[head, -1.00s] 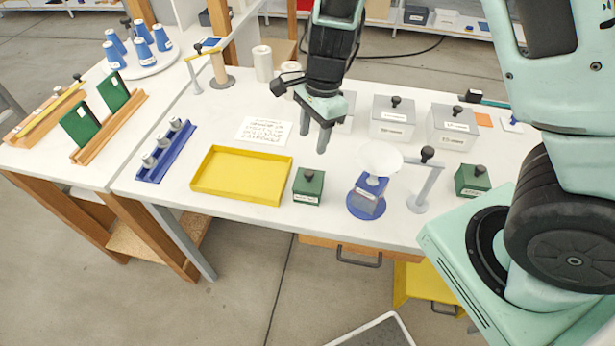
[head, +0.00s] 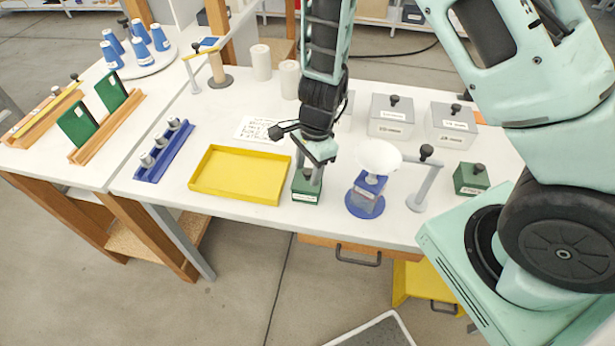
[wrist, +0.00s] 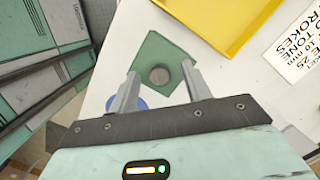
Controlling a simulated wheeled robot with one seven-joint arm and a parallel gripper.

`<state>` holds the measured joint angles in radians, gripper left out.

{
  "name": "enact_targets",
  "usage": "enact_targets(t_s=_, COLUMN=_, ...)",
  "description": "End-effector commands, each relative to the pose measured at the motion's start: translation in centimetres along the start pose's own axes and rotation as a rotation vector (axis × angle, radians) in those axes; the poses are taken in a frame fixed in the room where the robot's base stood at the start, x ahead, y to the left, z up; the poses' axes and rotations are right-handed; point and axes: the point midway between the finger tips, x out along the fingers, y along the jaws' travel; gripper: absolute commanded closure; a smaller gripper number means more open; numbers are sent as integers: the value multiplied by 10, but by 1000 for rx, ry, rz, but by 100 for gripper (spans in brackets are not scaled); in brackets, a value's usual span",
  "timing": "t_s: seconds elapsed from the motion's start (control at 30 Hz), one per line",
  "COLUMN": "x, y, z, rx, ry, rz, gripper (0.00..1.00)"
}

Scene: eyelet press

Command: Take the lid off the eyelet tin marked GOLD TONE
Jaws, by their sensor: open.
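A small green tin (head: 304,195) with a white front label stands at the front of the white table, just right of the yellow tray. Its label is too small to read. In the wrist view its green lid (wrist: 162,48) has a round grey knob (wrist: 160,75). My gripper (head: 313,175) is directly over this tin, pointing down. In the wrist view my gripper's two fingers (wrist: 160,80) are apart, one on each side of the knob, with gaps visible. A second green tin (head: 471,180) with a dark knob stands further right, its label also unreadable.
The yellow tray (head: 238,175) lies close left. A blue-based device with a white bowl (head: 378,157) and a grey post (head: 424,180) stand close right. Grey lidded boxes (head: 391,122) stand behind. A printed card (wrist: 298,48) lies beyond the tray.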

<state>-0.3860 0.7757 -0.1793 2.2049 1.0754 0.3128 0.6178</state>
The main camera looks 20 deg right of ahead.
Motion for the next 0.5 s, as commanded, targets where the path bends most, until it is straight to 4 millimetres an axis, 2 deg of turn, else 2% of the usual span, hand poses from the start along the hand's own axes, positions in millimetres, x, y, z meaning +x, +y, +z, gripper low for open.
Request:
enact_targets(t_s=0.07, x=0, y=0, z=0, rx=0, ry=0, rz=0, gripper=54)
enact_targets(t_s=0.2, x=0, y=0, z=0, rx=0, ry=0, rz=0, gripper=93)
enact_targets(t_s=0.23, x=0, y=0, z=0, rx=0, ry=0, rz=0, gripper=99)
enact_targets(t_s=0.5, x=0, y=0, z=0, rx=0, ry=0, rz=0, gripper=100)
